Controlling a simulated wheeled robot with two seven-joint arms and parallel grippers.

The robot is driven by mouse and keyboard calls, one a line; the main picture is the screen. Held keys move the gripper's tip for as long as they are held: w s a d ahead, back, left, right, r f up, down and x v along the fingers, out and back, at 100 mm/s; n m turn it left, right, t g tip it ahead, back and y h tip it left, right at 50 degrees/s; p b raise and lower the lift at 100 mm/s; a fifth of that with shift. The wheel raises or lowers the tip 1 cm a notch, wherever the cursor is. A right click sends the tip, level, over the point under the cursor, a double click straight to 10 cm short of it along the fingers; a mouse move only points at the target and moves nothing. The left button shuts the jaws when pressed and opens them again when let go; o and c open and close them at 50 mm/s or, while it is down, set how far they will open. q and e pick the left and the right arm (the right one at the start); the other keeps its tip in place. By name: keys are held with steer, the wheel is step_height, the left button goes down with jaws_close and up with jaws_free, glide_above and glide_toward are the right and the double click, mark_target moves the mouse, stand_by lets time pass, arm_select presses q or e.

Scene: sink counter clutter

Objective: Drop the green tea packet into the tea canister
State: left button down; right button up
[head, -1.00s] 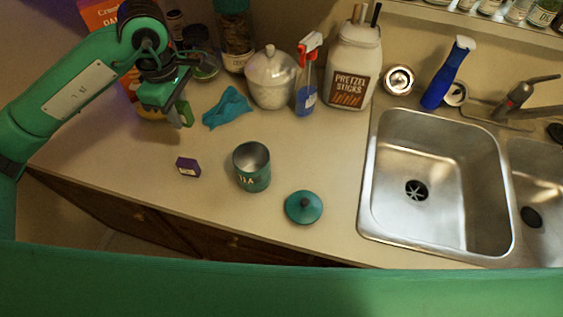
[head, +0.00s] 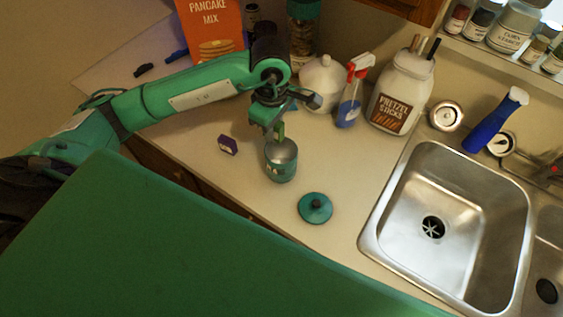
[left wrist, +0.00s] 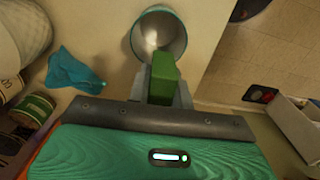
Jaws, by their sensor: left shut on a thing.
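The teal tea canister (head: 281,167) stands open on the counter, its inside empty as far as I see; its round mouth also shows in the left wrist view (left wrist: 159,37). My left gripper (head: 277,128) is shut on the green tea packet (head: 281,131), which hangs upright from the jaws. In the left wrist view the packet (left wrist: 164,76) overlaps the near rim of the canister, and in the head view it is just above and behind the mouth. I cannot tell the exact height gap. The teal lid (head: 315,208) lies on the counter. My right gripper is out of view.
A small purple packet (head: 228,145) lies left of the canister. A white lidded jar (head: 321,84), a spray bottle (head: 350,92) and a pretzel jar (head: 401,93) stand behind. A sink (head: 447,216) is at right. A teal cloth (left wrist: 74,72) lies near.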

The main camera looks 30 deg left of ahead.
arm_select(q)
steer(key=shift+f, duration=1.05)
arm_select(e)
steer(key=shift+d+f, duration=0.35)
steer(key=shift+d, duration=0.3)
arm_select(q)
steer(key=c, duration=1.2)
jaws_free()
steer(key=shift+o, duration=0.2)
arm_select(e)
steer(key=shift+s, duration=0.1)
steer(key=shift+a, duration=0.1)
arm_select(q)
steer(key=shift+r+b, duration=0.5)
steer(key=shift+r, duration=0.1)
step_height(320, 180, up, 10)
steer(key=shift+b, duration=1.05)
steer(key=shift+r, duration=1.3)
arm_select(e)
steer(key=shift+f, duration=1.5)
